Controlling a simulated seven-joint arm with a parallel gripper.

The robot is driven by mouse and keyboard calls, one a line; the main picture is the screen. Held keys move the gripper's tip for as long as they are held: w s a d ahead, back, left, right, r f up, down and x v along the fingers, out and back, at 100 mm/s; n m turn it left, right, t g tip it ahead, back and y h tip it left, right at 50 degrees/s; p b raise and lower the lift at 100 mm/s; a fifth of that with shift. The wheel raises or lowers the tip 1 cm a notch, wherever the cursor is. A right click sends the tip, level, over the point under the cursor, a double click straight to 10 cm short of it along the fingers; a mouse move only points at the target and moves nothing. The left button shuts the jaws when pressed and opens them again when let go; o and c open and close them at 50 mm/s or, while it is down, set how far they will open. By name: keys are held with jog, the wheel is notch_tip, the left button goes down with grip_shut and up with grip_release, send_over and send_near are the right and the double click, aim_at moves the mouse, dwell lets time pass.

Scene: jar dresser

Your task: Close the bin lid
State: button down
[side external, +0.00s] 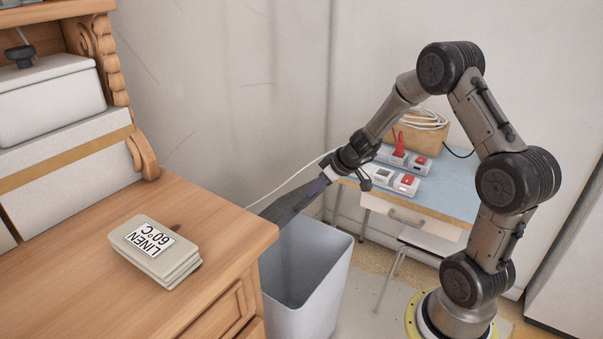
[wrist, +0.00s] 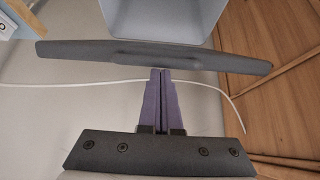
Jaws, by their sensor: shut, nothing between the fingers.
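The bin (side external: 318,295) is a pale grey-blue open container standing on the floor beside the wooden dresser. Its dark grey lid (side external: 290,206) is raised at the bin's far side, so the bin's mouth is open. In the wrist view the lid (wrist: 110,52) shows edge-on as a long dark bar, with part of the bin (wrist: 165,15) beyond it. My gripper (side external: 325,181) is at the right end of the lid in the side view. Its purple fingers (wrist: 161,72) are shut and empty, with their tips at the lid's edge; I cannot tell whether they touch.
The wooden dresser (side external: 175,222) stands close on the bin's left, with a stack labelled linen (side external: 155,250) on top. A blue-topped table (side external: 450,200) with power strips is behind my arm. A white cable (side external: 290,180) runs along the wall behind the lid.

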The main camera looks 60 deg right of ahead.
jog(key=s+f, duration=0.6)
jog(key=f, duration=0.3)
jog(key=s+f, duration=0.5)
jog(key=f, duration=0.4)
jog(key=shift+s+f, duration=0.35)
jog(key=shift+s, duration=0.05)
jog(key=shift+r, duration=0.1)
